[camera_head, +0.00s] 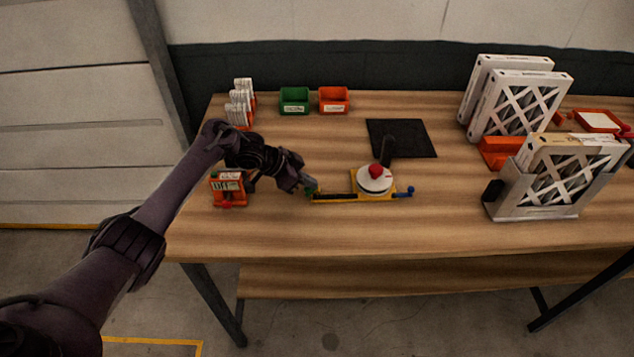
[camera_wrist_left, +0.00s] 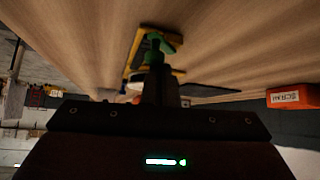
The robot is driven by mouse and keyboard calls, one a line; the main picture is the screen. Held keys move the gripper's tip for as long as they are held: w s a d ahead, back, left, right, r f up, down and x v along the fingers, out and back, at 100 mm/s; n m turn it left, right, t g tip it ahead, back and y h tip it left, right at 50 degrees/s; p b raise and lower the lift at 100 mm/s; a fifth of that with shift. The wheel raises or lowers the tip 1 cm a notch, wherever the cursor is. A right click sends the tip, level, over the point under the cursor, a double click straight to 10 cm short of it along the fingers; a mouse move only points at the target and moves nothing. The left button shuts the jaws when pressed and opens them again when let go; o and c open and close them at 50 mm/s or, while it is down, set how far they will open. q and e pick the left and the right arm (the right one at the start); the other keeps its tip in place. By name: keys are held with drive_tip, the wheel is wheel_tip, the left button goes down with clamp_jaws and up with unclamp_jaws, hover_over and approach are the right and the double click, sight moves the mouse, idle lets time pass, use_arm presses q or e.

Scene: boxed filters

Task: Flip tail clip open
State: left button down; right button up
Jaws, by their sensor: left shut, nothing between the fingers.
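A yellow fixture (camera_head: 340,196) lies on the table. Part of the clip is hidden behind the fingers (camera_wrist_left: 154,58). My right gripper is not in view.
Green (camera_head: 294,99) and orange (camera_head: 333,98) bins and white stacks (camera_head: 240,103) stand at the back left. A black mat (camera_head: 410,153) lies behind the fixture. Framed filters (camera_head: 519,105) and a metal holder (camera_head: 530,200) stand right. The front centre is clear.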

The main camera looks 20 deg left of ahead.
use_arm(q)
drive_tip(key=shift+d, duration=0.1)
drive_tip(key=shift+w+d, duration=0.35)
drive_tip(key=shift+d, duration=0.3)
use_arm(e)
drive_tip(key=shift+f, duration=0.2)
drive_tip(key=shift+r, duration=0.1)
